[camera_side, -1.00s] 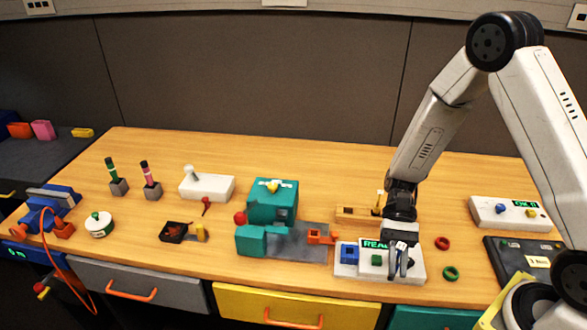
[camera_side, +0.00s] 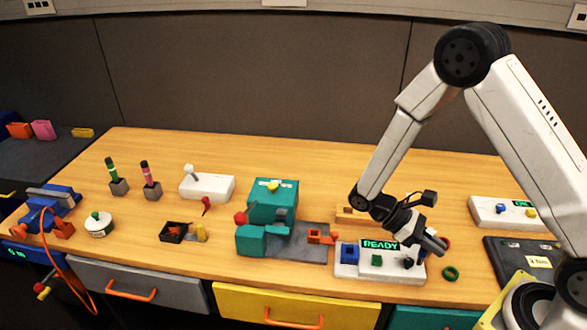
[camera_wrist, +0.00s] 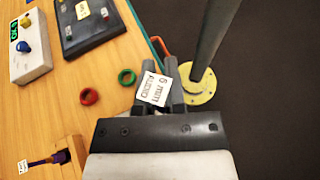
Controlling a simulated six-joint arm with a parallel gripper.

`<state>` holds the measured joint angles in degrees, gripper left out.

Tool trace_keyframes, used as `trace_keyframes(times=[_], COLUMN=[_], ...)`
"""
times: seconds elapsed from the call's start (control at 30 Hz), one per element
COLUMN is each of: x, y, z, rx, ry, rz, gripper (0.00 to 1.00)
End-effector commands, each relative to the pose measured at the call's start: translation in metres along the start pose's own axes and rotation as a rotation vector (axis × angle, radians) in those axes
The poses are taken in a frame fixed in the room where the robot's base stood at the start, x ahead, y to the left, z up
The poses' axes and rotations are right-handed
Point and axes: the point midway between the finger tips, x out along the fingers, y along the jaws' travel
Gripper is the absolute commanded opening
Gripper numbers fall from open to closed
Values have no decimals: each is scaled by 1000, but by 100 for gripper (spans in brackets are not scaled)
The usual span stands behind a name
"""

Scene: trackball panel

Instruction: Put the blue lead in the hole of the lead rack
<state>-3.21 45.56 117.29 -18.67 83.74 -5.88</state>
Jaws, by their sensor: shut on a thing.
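My gripper (camera_side: 437,245) is tilted over the right end of the white panel in the side view. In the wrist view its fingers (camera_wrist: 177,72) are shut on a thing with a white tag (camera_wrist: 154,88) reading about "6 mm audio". I take this for the blue lead; its body and colour are hidden. The wooden lead rack (camera_side: 345,212) stands behind the panel, partly covered by my wrist. The hole cannot be made out.
The white panel (camera_side: 375,272) shows READY and carries blue and green blocks. A green ring (camera_side: 450,273) and a red ring (camera_wrist: 90,96) lie to its right. A black tray-like board (camera_wrist: 90,18) and another white box (camera_side: 490,215) stand further right. The table behind the rack is clear.

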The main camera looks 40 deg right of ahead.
Motion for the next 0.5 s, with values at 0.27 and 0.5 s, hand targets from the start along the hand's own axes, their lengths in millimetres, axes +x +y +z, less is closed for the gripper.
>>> trace_keyframes(times=[0.27,0.5], x=[-17,-44], y=[35,62], z=[-1,-3], rx=[-130,-241], ry=[1,1], rz=[317,584], gripper=[0,0])
